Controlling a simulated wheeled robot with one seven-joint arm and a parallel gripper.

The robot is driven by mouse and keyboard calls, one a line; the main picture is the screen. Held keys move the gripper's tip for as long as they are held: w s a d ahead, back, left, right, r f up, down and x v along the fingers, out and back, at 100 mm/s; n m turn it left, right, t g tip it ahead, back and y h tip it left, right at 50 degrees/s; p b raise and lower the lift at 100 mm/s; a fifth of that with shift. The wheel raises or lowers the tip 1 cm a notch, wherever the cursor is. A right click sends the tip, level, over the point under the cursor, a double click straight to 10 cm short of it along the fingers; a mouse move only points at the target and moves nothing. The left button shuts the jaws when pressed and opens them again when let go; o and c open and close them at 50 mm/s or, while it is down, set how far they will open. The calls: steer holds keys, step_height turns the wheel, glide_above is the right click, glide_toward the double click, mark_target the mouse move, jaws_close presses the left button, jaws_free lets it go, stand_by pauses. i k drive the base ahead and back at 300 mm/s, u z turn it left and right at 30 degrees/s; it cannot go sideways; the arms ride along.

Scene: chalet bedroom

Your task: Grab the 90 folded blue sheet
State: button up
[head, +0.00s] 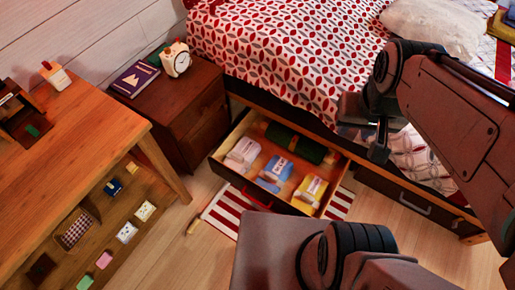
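A folded blue sheet (275,173) with a pale band or label lies in the open drawer (234,178) under the bed. It is in the middle of the front row, between a folded whitish sheet (243,153) and a folded yellow sheet (309,190). Any number on the labels is too small to read. My gripper (368,130) is above and to the right of the drawer, near the bed's edge, apart from the sheets. It appears empty; its dark fingers are seen at an angle, and their opening is unclear.
A dark green roll (295,143) lies at the back of the drawer. A nightstand (188,105) with a clock (177,60) and book (136,79) stands left of it. A wooden desk (75,130) is at far left. A striped rug (224,213) lies below the drawer.

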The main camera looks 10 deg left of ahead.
mark_target(273, 178)
steer(key=k, duration=0.45)
steer(key=u, duration=0.7)
steer(key=k, duration=1.05)
steer(key=z, duration=1.25)
steer(key=i, duration=1.2)
steer(key=u, duration=1.35)
